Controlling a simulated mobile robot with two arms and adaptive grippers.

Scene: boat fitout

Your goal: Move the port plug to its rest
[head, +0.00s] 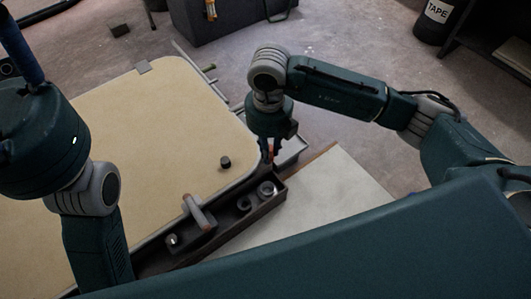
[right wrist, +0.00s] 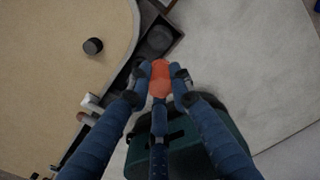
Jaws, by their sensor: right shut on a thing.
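My right gripper (head: 267,158) is over the right end of a long dark tray (head: 222,234), by the tan board's rounded corner. In the right wrist view, its blue fingers (right wrist: 160,80) are closed around an orange-red piece (right wrist: 160,77), which I take to be the port plug. Only a sliver of that piece shows in the head view (head: 266,154). Most of it is hidden by the fingers. I cannot tell which fitting is its rest. My left arm comes in from the left, but its gripper is out of sight.
A dark cylinder (head: 225,162) stands on the tan board (head: 150,130); it also shows in the right wrist view (right wrist: 93,46). The tray holds a grey round fitting (head: 266,189), a darker round one (head: 243,203) and a block with a pale bar (head: 198,212). A pale panel (head: 335,195) lies right.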

